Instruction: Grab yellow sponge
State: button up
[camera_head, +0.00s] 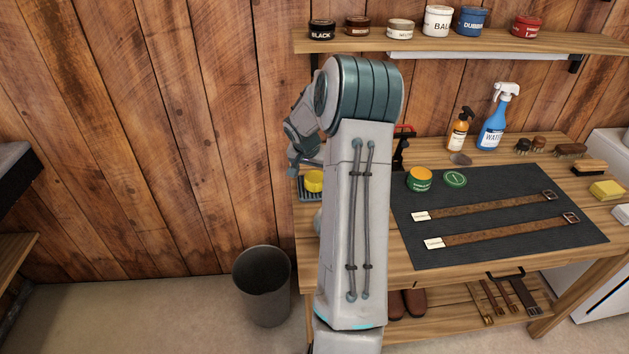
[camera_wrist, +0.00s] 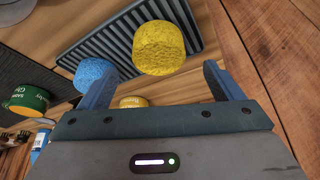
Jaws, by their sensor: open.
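A round yellow sponge (camera_wrist: 158,48) sits on a dark ribbed tray (camera_wrist: 187,20) in the wrist view. My gripper (camera_wrist: 160,72) is open and empty, with the sponge ahead between the lines of its two fingers. A blue sponge (camera_wrist: 93,72) lies beside it, partly behind the left finger. Another small yellow item (camera_wrist: 133,101) shows just past the gripper's edge. In the head view a yellow sponge (camera_head: 315,181) shows on the tray (camera_head: 309,196) at the bench's left end, partly hidden by my arm. A yellow block sponge (camera_head: 606,190) lies at the bench's right.
An open green tin (camera_head: 419,179) and its lid (camera_head: 455,179) stand on the dark mat (camera_head: 560,235) with two leather straps. Bottles and brushes stand at the back. A wooden shelf (camera_head: 570,44) with jars hangs above. A bin (camera_head: 262,285) stands on the floor.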

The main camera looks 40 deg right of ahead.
aim_at(315, 176)
jog(key=shift+p+x, duration=0.75)
jog(key=shift+x, duration=2.1)
jog(key=c, duration=1.1)
